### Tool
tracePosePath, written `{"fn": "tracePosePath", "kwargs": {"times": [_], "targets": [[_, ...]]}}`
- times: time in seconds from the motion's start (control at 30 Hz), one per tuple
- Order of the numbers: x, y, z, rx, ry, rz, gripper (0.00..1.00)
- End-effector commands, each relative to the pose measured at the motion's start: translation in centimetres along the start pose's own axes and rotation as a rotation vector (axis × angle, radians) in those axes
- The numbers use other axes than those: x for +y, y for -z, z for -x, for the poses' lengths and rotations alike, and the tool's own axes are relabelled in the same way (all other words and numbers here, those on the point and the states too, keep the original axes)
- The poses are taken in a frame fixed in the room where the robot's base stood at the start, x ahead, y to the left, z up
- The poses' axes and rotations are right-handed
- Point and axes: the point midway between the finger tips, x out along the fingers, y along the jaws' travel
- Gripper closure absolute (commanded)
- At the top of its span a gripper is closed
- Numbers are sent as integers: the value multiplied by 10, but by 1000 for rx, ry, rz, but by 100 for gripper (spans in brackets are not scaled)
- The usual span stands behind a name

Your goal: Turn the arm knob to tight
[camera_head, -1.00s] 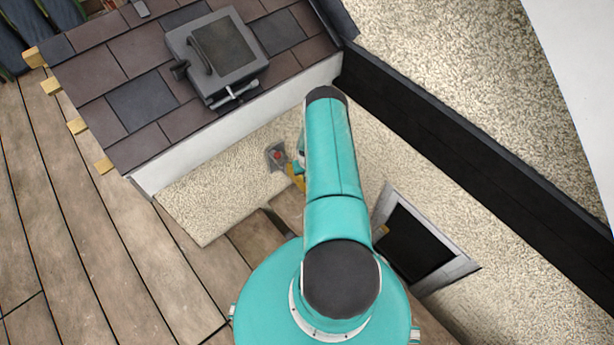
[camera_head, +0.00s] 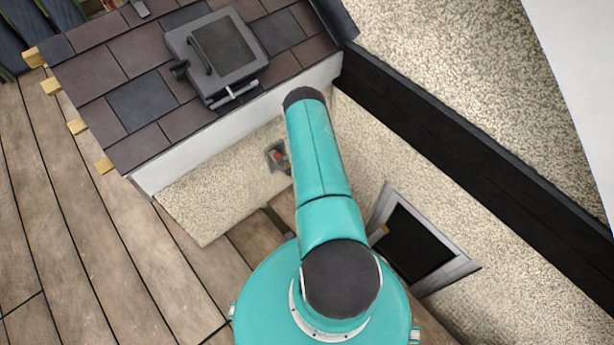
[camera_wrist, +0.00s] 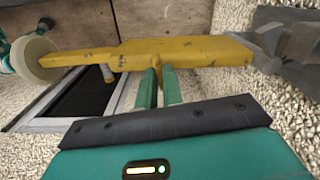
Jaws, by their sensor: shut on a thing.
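A worn yellow arm (camera_wrist: 185,51) runs across the upper part of the wrist view. My gripper (camera_wrist: 159,72) has its two green fingers close together at the yellow arm's middle and is shut on it; the fingertips are partly hidden by it. A round cream disc (camera_wrist: 35,57) sits at the yellow arm's left end, and a small grey peg (camera_wrist: 107,74) sticks out below the arm. I cannot tell which part is the knob or how tight it is.
A grey fitting with a red part (camera_head: 277,156) is on the pebbled wall below the eave. A roof hatch (camera_head: 217,55) stands on the tiles above. A dark framed opening (camera_head: 412,245) lies to the right of my arm. Wooden decking (camera_head: 85,215) is clear at left.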

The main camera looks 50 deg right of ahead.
Motion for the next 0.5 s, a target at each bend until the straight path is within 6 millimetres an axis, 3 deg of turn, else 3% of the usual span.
{"fn": "tracePosePath", "kwargs": {"times": [0.5], "targets": [[0,0,0,0,-1,-183,100]]}}
